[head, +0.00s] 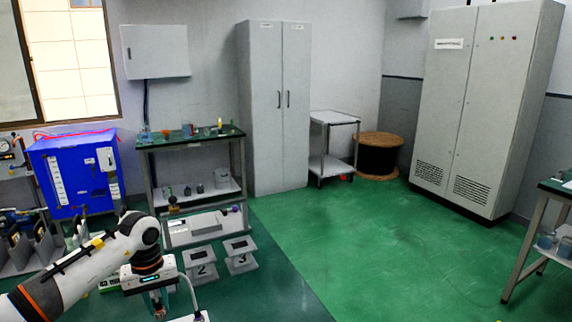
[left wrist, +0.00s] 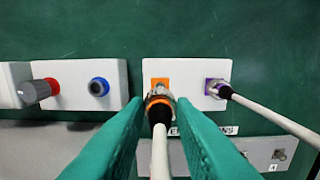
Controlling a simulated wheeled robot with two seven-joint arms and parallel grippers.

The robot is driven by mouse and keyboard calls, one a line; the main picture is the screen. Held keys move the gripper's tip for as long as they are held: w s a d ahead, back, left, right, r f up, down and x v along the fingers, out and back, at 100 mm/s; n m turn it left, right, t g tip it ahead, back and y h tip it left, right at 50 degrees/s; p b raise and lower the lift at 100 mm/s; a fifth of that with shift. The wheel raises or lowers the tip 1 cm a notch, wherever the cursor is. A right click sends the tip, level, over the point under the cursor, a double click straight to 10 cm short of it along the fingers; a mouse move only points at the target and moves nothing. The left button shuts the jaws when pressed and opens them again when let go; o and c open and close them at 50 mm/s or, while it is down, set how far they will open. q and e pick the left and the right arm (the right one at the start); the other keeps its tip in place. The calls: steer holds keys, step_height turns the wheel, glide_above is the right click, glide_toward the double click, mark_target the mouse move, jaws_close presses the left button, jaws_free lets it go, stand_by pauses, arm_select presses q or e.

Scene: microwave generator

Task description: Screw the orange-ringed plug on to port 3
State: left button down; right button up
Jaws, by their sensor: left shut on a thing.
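My left gripper (head: 158,300) is low at the front left in the head view. In the left wrist view its teal fingers (left wrist: 155,118) are shut on the orange-ringed plug (left wrist: 158,104), whose pale cable runs down towards the camera. The plug is in front of an orange-marked port (left wrist: 160,82) on a white panel. The plug hides most of that port, so I cannot tell whether they touch or how far the plug is seated. No port number is readable on this panel. My right gripper is not in view.
On the same panel, to the right, a purple-marked port (left wrist: 216,87) bears a plug with a white cable (left wrist: 270,118). To the left are a blue-ringed port (left wrist: 98,87) and a grey plug (left wrist: 36,91) on a red-ringed port. Stands marked 2 (head: 201,254) and 3 (head: 241,243) are beyond the gripper.

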arm_select(q)
steer(key=shift+d, duration=0.1)
steer(key=shift+s+d+f, duration=0.1)
steer(key=shift+s+d, duration=0.15)
steer(key=shift+d, duration=0.5)
steer(key=shift+s+d+f, duration=0.1)
steer(key=shift+s+d, duration=0.15)
steer(key=shift+d, duration=0.55)
steer(key=shift+s+d, duration=0.25)
steer(key=shift+d, duration=0.5)
steer(key=shift+s+d+f, duration=0.1)
steer(key=shift+s+d, duration=0.15)
steer(key=shift+d, duration=0.55)
steer(key=shift+s+d+f, duration=0.1)
steer(key=shift+s+d, duration=0.1)
steer(key=shift+d, duration=0.6)
steer(key=shift+s+d, duration=0.25)
steer(key=shift+d, duration=0.55)
steer(key=shift+s+d+f+b, duration=0.15)
steer(key=shift+s+d, duration=0.1)
steer(key=shift+d, duration=0.55)
steer(key=shift+s+d+b, duration=0.15)
steer(key=shift+s+d, duration=0.05)
steer(key=shift+d, duration=0.6)
steer(key=shift+s+d+f+b, duration=0.15)
steer(key=shift+s+d, duration=0.1)
steer(key=shift+d, duration=0.55)
steer(key=shift+d, duration=0.1)
